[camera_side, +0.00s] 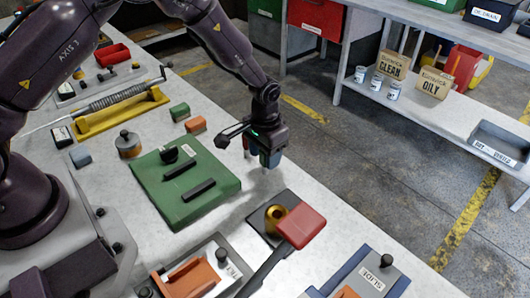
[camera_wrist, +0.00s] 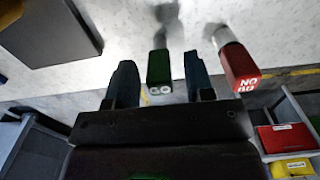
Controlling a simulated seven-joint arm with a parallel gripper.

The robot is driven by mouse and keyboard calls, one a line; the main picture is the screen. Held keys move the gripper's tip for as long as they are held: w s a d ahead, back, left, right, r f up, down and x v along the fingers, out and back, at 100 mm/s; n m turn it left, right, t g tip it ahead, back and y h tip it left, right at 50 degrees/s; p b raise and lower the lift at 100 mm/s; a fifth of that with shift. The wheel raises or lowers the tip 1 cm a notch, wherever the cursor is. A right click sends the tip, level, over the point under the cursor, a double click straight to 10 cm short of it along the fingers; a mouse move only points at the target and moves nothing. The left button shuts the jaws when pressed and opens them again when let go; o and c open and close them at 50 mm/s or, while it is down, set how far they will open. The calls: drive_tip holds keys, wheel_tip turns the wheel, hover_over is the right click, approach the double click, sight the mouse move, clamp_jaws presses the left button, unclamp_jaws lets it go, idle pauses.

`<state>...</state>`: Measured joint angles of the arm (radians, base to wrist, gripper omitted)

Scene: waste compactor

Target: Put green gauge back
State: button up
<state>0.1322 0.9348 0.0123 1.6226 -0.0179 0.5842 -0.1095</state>
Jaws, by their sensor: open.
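My gripper (camera_side: 268,152) is over the far edge of the bench, to the right of the green fixture plate, with its fingers pointing down. In the wrist view my gripper (camera_wrist: 160,62) is open, with one blue finger on each side of the green gauge (camera_wrist: 158,77). The gauge is a small green block with white lettering on its end. I cannot tell whether either finger touches it. A red gauge (camera_wrist: 240,66) lettered NO GO, with a silver cylinder, is outside the right finger. In the side view my gripper mostly hides the gauges.
The green fixture plate (camera_side: 150,186) with black bars is left of my gripper. A black base with a brass ring (camera_side: 276,214) and a red-headed lever (camera_side: 301,227) stand in front. A green block (camera_side: 180,111) and an orange block (camera_side: 196,124) lie farther left. Shelves (camera_side: 430,98) stand across the aisle.

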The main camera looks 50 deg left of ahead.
wheel_tip(320, 180, up, 13)
drive_tip(key=s+a+r+t, duration=0.25)
drive_tip(key=s+r, duration=0.65)
drive_tip(key=r, duration=0.5)
drive_tip(key=s+a+r+t, duration=0.1)
drive_tip(key=s+r, duration=0.1)
drive_tip(key=s, duration=0.6)
drive_tip(key=s+a+r+t, duration=0.2)
drive_tip(key=s, duration=0.5)
drive_tip(key=shift+s, duration=0.35)
